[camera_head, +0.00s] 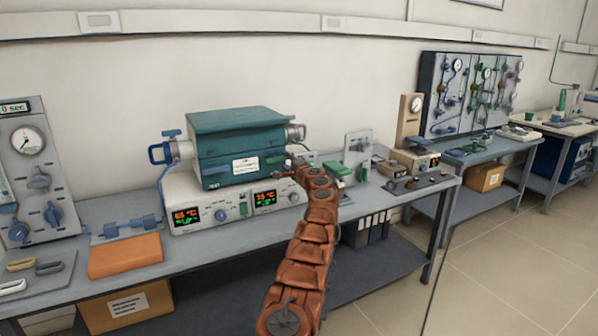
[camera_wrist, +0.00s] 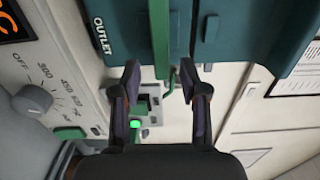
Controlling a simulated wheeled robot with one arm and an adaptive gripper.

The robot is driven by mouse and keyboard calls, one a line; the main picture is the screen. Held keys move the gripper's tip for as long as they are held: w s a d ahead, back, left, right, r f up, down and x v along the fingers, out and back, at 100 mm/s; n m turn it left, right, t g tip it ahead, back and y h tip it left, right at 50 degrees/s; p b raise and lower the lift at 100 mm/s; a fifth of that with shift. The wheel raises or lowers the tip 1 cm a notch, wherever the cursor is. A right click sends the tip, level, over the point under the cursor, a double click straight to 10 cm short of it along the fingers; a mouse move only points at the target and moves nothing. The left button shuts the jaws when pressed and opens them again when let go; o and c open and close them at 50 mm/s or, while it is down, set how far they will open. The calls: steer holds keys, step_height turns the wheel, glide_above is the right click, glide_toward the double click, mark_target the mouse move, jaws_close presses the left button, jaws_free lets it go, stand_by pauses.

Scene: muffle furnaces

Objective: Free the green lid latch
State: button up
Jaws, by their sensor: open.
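The teal tube furnace (camera_head: 240,140) sits on a pale controller box, with its lid down. A green bar-like part (camera_wrist: 160,38), probably the lid latch, runs down the wrist view beside the word OUTLET and ends close to my fingertips. A thinner green hooked piece (camera_wrist: 186,78) is next to it, near the right finger. My gripper (camera_wrist: 163,82) is open, with its two dark fingers on either side of the green bar's lower end. I cannot tell whether either finger touches it. In the head view my arm partly hides the furnace's right end, and the latch is hard to make out.
The controller box (camera_head: 185,190) has lit displays, a dial (camera_wrist: 32,101) and a green-lit switch (camera_wrist: 136,124) below my fingers. An orange block (camera_head: 125,256) lies at the left. A grey upright plate (camera_head: 357,150) stands right of the furnace.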

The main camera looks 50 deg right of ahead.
steer(key=v, duration=0.9)
stand_by(1.2)
steer(key=shift+s, duration=0.15)
stand_by(0.3)
stand_by(0.5)
